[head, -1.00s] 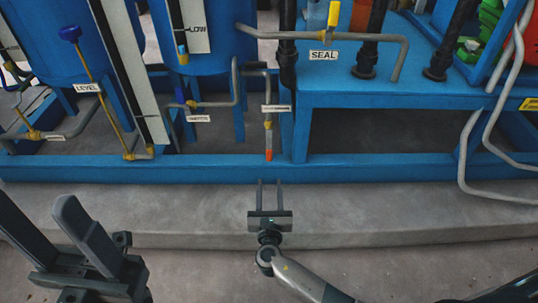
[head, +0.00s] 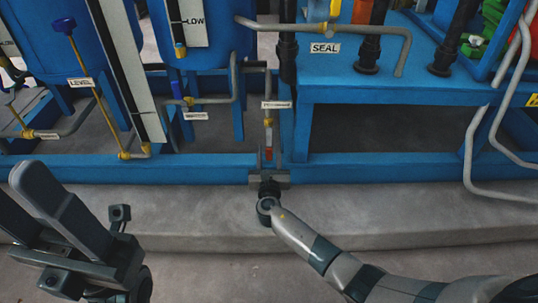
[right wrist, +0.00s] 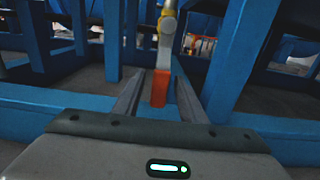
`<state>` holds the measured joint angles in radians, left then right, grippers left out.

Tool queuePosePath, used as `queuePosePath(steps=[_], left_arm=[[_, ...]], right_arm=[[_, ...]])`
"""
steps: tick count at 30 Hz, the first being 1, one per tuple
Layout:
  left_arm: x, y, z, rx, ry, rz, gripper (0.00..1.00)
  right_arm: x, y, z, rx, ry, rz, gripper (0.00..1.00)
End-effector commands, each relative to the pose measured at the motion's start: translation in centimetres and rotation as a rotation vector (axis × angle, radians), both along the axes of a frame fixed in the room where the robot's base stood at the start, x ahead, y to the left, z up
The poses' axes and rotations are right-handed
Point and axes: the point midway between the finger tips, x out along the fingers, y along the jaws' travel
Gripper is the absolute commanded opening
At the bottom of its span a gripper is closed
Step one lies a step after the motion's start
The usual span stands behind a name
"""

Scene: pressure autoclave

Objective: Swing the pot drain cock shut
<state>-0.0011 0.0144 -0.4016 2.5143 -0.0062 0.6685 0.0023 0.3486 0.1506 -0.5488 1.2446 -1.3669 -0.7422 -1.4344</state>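The drain cock (head: 268,123) sits on a thin grey pipe below a small white label whose words are too small to read surely. Its lever points straight down and ends in an orange-red grip (head: 268,153). My right gripper (head: 268,160) is open just in front of it. In the right wrist view the orange grip (right wrist: 160,88) hangs between the two spread fingers, with gaps on both sides, and the yellow valve body (right wrist: 167,22) is above. My left gripper (head: 20,195) is at the lower left, open and empty, far from the cock.
A blue frame rail (head: 200,169) runs behind my right gripper, above a concrete step (head: 380,215). A blue post (head: 302,130) stands close right of the cock. Blue tanks (head: 205,60) and other labelled valves are to the left. The step's front is clear.

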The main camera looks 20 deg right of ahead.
Motion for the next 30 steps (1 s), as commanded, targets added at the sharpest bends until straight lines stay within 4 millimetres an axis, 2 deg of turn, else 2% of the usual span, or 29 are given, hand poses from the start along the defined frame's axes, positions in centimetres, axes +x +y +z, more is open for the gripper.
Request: queuePosePath(steps=[10,11,15,30], left_arm=[[0.17,-0.06,0.19,0.002,-0.005,0.000,0.55],[0.16,-0.06,0.16,0.002,-0.005,0.001,0.55],[0.18,-0.04,0.02,0.004,-0.003,0.002,0.55],[0.44,-0.22,-0.58,0.009,0.013,0.000,0.55]], right_arm=[[0.25,-0.08,0.01,0.000,0.000,0.000,0.38],[0.25,-0.08,0.01,0.000,0.000,0.000,0.33],[0.24,-0.08,0.00,0.000,0.000,0.000,0.00],[0.34,0.09,-0.09,0.056,-0.016,-0.001,0.00]])
